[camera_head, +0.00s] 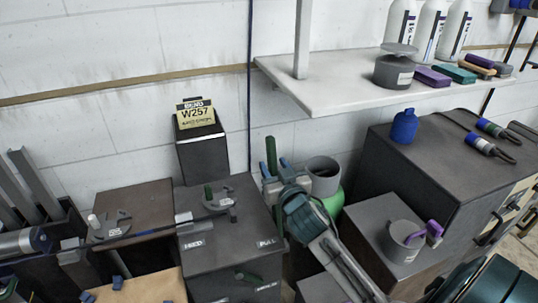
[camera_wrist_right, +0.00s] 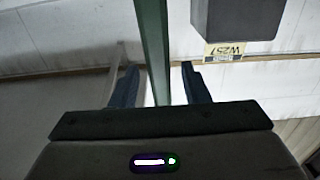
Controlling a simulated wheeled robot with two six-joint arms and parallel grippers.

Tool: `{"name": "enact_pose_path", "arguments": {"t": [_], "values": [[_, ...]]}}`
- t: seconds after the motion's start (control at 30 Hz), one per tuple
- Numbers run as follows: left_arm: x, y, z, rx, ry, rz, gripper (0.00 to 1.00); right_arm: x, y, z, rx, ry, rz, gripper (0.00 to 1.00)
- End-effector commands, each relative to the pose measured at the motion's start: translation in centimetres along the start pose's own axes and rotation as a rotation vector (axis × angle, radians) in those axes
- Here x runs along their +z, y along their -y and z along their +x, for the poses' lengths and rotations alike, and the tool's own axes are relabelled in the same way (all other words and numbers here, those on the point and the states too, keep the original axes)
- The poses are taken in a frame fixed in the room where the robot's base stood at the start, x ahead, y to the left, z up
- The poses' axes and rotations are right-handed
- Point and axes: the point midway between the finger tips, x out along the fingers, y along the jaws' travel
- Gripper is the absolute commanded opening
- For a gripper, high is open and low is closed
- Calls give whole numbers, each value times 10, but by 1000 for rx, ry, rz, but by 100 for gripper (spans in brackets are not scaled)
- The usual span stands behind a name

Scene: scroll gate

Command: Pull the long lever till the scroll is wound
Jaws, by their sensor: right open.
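A long dark green lever (camera_head: 271,152) stands upright behind the labelled dark box, near the middle of the head view. In the right wrist view the green lever (camera_wrist_right: 153,45) runs between the two blue fingers. My right gripper (camera_head: 277,167) is open, with a finger on each side of the lever; I cannot tell whether either touches it. It also shows in the right wrist view (camera_wrist_right: 158,88). The dark box (camera_head: 235,238) carries white labels, one seeming to read PULL. I cannot make out a scroll. My left gripper is not clearly in view.
A dark post with a yellow W257 sign (camera_head: 195,114) stands behind the box. A white shelf (camera_head: 310,92) with bottles hangs at upper right. A grey pot (camera_head: 323,172) is close beside my right gripper. A dark cabinet (camera_head: 440,160) stands at right.

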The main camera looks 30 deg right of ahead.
Motion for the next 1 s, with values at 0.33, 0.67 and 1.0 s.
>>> {"name": "enact_pose_path", "arguments": {"t": [0.33, 0.67, 1.0], "values": [[1, 0, -9, 0, -1, 0, 36, -1, 0, 41, 0, 0, 0, 42], [1, 0, -8, 1, -1, -1, 36, 0, 0, 42, -1, 0, 0, 36], [1, -1, -8, 1, -1, -1, 36, 0, 0, 42, -1, 0, 0, 0]]}}
